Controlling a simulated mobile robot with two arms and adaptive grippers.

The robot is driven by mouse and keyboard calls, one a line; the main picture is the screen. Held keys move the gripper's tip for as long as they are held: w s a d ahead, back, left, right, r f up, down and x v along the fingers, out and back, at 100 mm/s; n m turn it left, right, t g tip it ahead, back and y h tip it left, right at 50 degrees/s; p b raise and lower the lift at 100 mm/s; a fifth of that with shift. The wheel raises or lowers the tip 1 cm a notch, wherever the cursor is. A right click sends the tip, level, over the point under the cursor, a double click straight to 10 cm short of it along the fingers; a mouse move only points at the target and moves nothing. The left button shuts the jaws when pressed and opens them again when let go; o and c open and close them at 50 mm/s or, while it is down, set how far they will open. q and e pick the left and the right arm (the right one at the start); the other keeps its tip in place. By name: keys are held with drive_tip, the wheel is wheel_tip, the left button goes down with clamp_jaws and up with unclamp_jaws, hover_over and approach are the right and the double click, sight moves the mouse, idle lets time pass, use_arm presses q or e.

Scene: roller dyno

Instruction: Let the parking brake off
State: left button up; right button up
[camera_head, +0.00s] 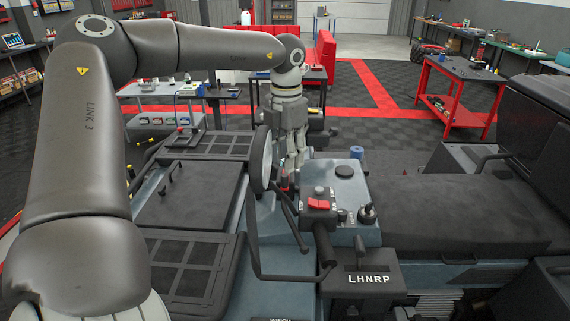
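My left gripper (293,162) points down behind the steering wheel (261,162), over the vehicle's control area. Its fingers look close together, but their gap is not clear. A small red piece (284,183) shows just below the fingertips; whether they touch it cannot be told. The blue-grey console (348,190) to the right carries a red rocker switch (318,204) and black knobs (367,214). A black-gripped lever (324,243) stands beside the black box marked LHNRP (359,281). No part is clearly labelled as the parking brake. My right gripper is out of view.
A black seat (458,212) lies right of the console. Black hood panels (188,195) lie to the left, partly behind my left arm. A red workbench (461,88) stands at the back right, with open floor (385,137) before it.

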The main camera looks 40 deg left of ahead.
sight(285, 175)
use_arm(q)
drive_tip(key=f, duration=0.1)
drive_tip(key=f+p, duration=0.1)
drive_tip(key=f, duration=0.2)
drive_tip(key=shift+w+a+f, duration=0.1)
drive_tip(key=shift+a+f, duration=0.1)
drive_tip(key=shift+a, duration=0.2)
drive_tip(key=shift+d+f+p, duration=0.25)
drive_tip(key=shift+f+p, duration=0.05)
drive_tip(key=shift+f, duration=0.25)
drive_tip(key=shift+a, duration=0.1)
clamp_jaws()
